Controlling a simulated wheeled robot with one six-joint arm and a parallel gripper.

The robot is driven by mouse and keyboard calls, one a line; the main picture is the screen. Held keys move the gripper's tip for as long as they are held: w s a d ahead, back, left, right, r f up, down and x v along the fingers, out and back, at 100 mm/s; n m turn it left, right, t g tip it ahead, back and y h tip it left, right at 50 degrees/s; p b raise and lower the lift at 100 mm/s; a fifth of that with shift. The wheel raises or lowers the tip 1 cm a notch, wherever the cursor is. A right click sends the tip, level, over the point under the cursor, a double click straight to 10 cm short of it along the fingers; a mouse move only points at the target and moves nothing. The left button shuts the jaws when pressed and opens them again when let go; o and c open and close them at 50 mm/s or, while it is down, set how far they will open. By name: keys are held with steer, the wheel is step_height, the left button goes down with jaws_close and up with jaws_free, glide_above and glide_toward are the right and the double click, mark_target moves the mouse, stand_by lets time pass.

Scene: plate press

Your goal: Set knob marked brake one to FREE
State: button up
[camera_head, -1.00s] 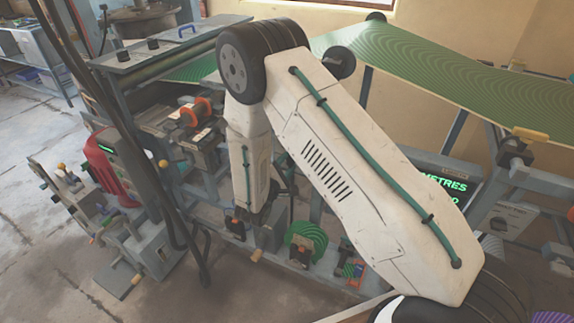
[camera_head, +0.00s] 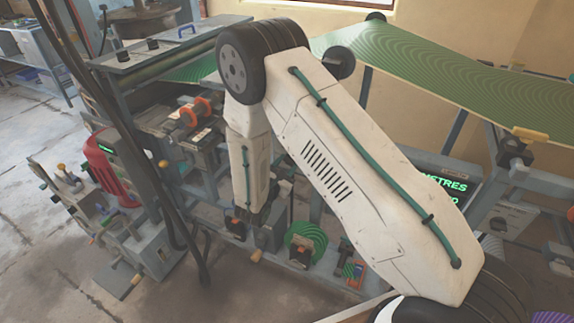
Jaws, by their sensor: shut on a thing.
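My gripper (camera_head: 259,217) points down at the end of my white arm, low in the middle of the view. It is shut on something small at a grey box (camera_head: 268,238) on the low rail. This seems to be a knob, but the fingers and wrist hide it. I cannot read a brake label or a FREE mark, nor tell which way the knob points. A small tan knob (camera_head: 255,256) sticks out at the front of the grey box, below the gripper.
A green coil (camera_head: 310,236) stands right of the gripper. A dark block (camera_head: 236,223) is close on the left. Dark hanging cables (camera_head: 180,225) and a lever stand (camera_head: 150,250) are further left. The green patterned web (camera_head: 440,90) runs across the upper right. Floor in front is clear.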

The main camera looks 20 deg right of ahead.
steer(key=shift+s+f+n, duration=0.1)
steer(key=shift+n, duration=1.5)
steer(key=shift+a, duration=0.1)
steer(key=o, duration=1)
steer(key=v, duration=0.7)
steer(key=shift+s+a, duration=0.25)
steer(key=shift+s, duration=0.05)
